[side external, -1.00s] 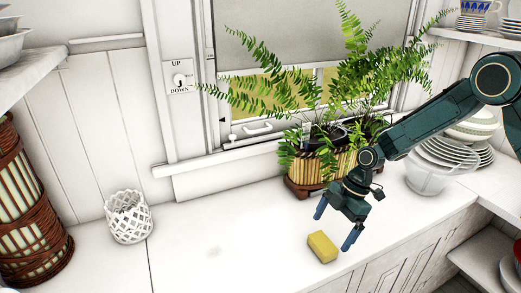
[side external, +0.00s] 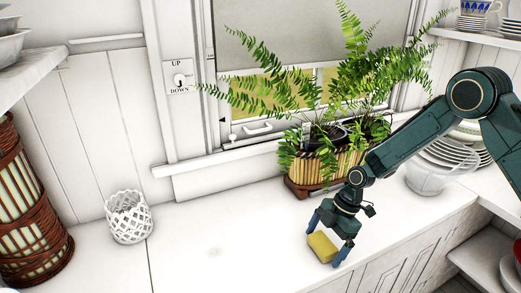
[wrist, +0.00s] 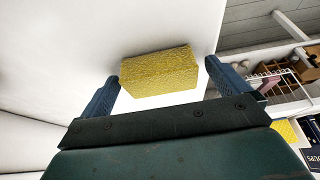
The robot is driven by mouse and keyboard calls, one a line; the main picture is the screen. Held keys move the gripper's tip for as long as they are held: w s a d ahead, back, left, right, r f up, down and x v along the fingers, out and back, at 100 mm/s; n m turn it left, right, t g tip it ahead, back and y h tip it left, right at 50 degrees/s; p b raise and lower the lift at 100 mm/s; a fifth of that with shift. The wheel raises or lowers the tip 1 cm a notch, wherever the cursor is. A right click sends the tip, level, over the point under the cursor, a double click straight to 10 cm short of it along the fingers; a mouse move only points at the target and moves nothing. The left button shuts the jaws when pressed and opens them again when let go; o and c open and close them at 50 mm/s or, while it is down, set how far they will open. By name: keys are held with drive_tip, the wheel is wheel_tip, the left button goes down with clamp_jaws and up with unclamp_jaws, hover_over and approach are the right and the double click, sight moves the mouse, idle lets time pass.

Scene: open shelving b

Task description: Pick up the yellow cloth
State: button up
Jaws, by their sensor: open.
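The yellow cloth (side external: 321,247) looks like a thick block, like a sponge, and lies on the white counter near its front edge. It also shows in the wrist view (wrist: 160,72), between and slightly beyond the two fingertips. My gripper (side external: 324,246) is open and low over the counter, with one blue finger on each side of the yellow block. In the wrist view my gripper (wrist: 158,82) has a gap between each finger and the block. Whether the fingertips touch the counter cannot be told.
A fern in a woven planter (side external: 323,170) stands behind my gripper. A clear bowl (side external: 428,178) and stacked plates (side external: 460,152) are to the right. A white lattice cup (side external: 128,217) stands at left. The counter (side external: 215,235) between is clear.

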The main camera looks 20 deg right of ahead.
sight(325, 241)
drive_tip(key=c, duration=1.1)
drive_tip(key=shift+r, duration=0.2)
wheel_tip(325, 241, up, 20)
drive_tip(key=shift+f, duration=0.15)
